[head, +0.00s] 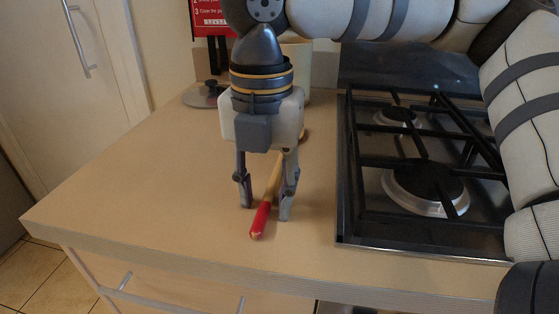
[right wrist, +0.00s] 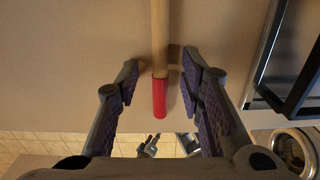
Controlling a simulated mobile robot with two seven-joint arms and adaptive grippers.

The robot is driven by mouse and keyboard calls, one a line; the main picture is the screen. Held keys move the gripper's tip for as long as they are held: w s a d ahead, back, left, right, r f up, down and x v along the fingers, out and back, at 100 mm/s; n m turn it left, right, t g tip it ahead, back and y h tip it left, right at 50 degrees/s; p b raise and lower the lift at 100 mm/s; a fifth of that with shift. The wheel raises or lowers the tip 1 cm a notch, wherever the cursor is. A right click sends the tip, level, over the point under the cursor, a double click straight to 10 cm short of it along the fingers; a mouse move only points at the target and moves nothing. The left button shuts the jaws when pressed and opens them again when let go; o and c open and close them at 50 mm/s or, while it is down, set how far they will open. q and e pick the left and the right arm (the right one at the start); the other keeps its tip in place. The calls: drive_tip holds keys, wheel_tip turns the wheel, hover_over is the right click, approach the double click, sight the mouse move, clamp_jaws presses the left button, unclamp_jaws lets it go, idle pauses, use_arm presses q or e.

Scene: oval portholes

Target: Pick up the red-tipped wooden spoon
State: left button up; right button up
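The wooden spoon lies on the light wood counter, with its red tip (head: 260,220) toward the counter's front edge and its pale handle (head: 272,182) running back behind my right gripper. Its far end is mostly hidden by the gripper. My right gripper (head: 265,207) points down over the spoon, with its fingers open on either side of it. In the right wrist view, the handle (right wrist: 159,40) and red tip (right wrist: 159,98) lie between the spread fingers (right wrist: 160,72). Gaps show on both sides, smaller on the right.
A black gas hob (head: 425,185) with raised grates stands close to the right. A pale container (head: 299,65), a glass lid (head: 204,95) and a red sign (head: 212,18) are at the back. The counter (head: 130,190) is clear on the left.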

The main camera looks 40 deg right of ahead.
drive_tip(key=shift+r, duration=0.15)
clamp_jaws()
use_arm(q)
drive_tip(key=shift+w+r, duration=0.1)
use_arm(e)
drive_tip(key=shift+r, duration=0.1)
drive_tip(key=r, duration=0.1)
drive_tip(key=r+p, duration=0.1)
drive_tip(key=r, duration=0.2)
drive_tip(key=shift+s+a+r+p, duration=0.1)
drive_tip(key=shift+s+r+p, duration=0.2)
drive_tip(key=shift+s+p, duration=0.1)
use_arm(q)
drive_tip(key=w+r+t+p, duration=0.2)
drive_tip(key=w+r+p, duration=0.1)
drive_tip(key=w+r, duration=0.3)
drive_tip(key=shift+t, duration=0.3)
use_arm(e)
drive_tip(key=s+a+r, duration=0.3)
drive_tip(key=s+r, duration=0.5)
drive_tip(key=s, duration=0.5)
drive_tip(key=shift+a, duration=0.2)
